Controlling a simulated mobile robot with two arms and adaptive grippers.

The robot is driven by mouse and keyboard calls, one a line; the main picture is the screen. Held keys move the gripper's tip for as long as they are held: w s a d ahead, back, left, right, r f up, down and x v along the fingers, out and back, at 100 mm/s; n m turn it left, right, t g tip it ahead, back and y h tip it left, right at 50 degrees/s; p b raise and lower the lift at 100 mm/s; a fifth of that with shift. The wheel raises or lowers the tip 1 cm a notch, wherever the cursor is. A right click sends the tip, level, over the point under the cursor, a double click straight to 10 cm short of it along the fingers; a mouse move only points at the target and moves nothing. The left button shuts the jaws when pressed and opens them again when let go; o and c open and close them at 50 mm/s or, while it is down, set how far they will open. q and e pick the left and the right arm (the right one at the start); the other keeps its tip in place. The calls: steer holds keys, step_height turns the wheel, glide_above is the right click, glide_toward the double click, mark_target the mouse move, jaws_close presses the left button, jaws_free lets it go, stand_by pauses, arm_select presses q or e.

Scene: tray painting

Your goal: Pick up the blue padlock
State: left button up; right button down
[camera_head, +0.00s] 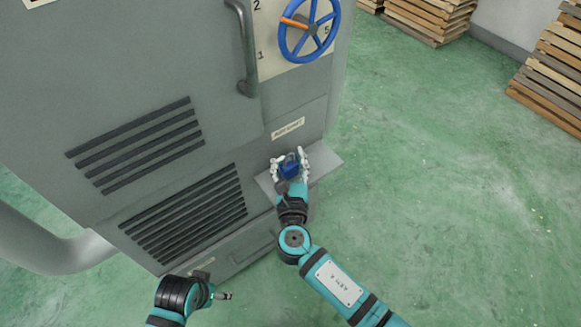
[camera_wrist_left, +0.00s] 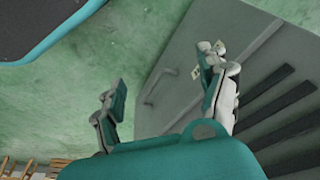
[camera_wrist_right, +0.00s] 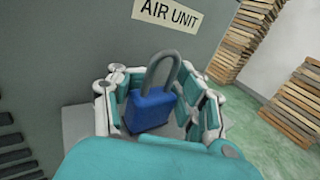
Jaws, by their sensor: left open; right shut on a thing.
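The blue padlock (camera_head: 289,168) with a grey shackle is at the small grey shelf (camera_head: 328,160) on the front of the grey cabinet. In the right wrist view the padlock (camera_wrist_right: 149,108) stands upright between the fingers, shackle up. My right gripper (camera_head: 290,163) is shut on the padlock's body from both sides; it also shows in the right wrist view (camera_wrist_right: 160,106). I cannot tell whether the padlock still touches the shelf. My left gripper (camera_wrist_left: 165,85) is open and empty, low by the cabinet's lower front; in the head view it is at the bottom (camera_head: 218,294).
The grey cabinet (camera_head: 120,60) has vents, a vertical handle (camera_head: 245,50), a blue hand wheel (camera_head: 309,28) and an "AIR UNIT" label (camera_wrist_right: 167,14). Stacks of wooden pallets (camera_head: 555,65) stand at the back right. The green floor (camera_head: 450,190) on the right is clear.

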steer(key=shift+r, duration=0.1)
steer(key=shift+r, duration=0.2)
steer(key=r+p, duration=0.2)
steer(key=r, duration=0.1)
steer(key=shift+s, duration=0.4)
arm_select(q)
steer(key=s+f+p, duration=0.1)
steer(key=s+f, duration=0.2)
steer(key=f, duration=0.7)
steer(key=shift+a+g, duration=0.15)
steer(key=shift+g, duration=0.15)
arm_select(e)
steer(key=s+r, duration=0.1)
steer(key=s, duration=1.4)
steer(key=shift+d+r, duration=0.25)
steer(key=shift+d, duration=0.1)
steer(key=shift+d, duration=0.1)
